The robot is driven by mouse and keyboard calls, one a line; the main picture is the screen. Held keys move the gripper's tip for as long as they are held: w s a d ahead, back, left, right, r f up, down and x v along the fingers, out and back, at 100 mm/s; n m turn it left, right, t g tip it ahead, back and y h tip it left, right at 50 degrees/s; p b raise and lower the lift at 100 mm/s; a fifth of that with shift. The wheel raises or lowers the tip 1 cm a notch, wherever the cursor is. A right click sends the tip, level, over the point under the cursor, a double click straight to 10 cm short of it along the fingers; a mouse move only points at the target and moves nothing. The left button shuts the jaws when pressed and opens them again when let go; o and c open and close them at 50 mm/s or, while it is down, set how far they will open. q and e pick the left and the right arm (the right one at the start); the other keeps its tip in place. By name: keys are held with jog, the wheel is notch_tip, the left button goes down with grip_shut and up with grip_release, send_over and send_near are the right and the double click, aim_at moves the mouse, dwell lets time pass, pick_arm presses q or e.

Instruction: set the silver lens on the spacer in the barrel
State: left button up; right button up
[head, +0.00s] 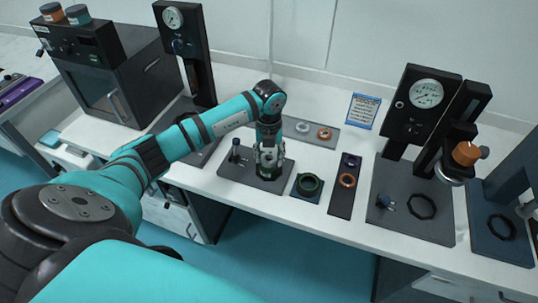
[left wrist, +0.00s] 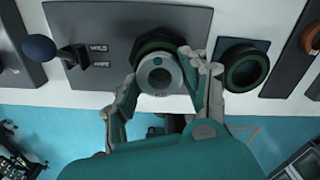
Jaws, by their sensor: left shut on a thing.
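My left gripper (head: 268,167) points down over a dark base plate (head: 232,171). In the left wrist view its fingers (left wrist: 162,80) are shut on a silver ring-shaped piece, which I take as the silver lens (left wrist: 160,89). It has a dark centre and a small dark mark on its rim. Behind it, partly covered, is a dark greenish angular piece (left wrist: 155,40) on the plate, apparently the barrel or its holder. I cannot tell whether the lens touches it. The spacer inside is hidden. My right gripper is not in view.
A knobbed lever (head: 236,152) stands left on the plate. A green ring (head: 308,184) lies on a pad to the right. Beyond it a dark strip (head: 341,205) bears purple and copper rings. A grey tray behind holds pale and copper rings. Gauge stands (head: 410,125) rise at right.

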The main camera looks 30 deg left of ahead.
pick_arm(q)
jog(key=o, duration=1.2)
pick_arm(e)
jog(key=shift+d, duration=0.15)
pick_arm(q)
jog(key=shift+r, duration=0.1)
notch_tip(320, 180, up, 12)
jog(key=shift+f, duration=0.1)
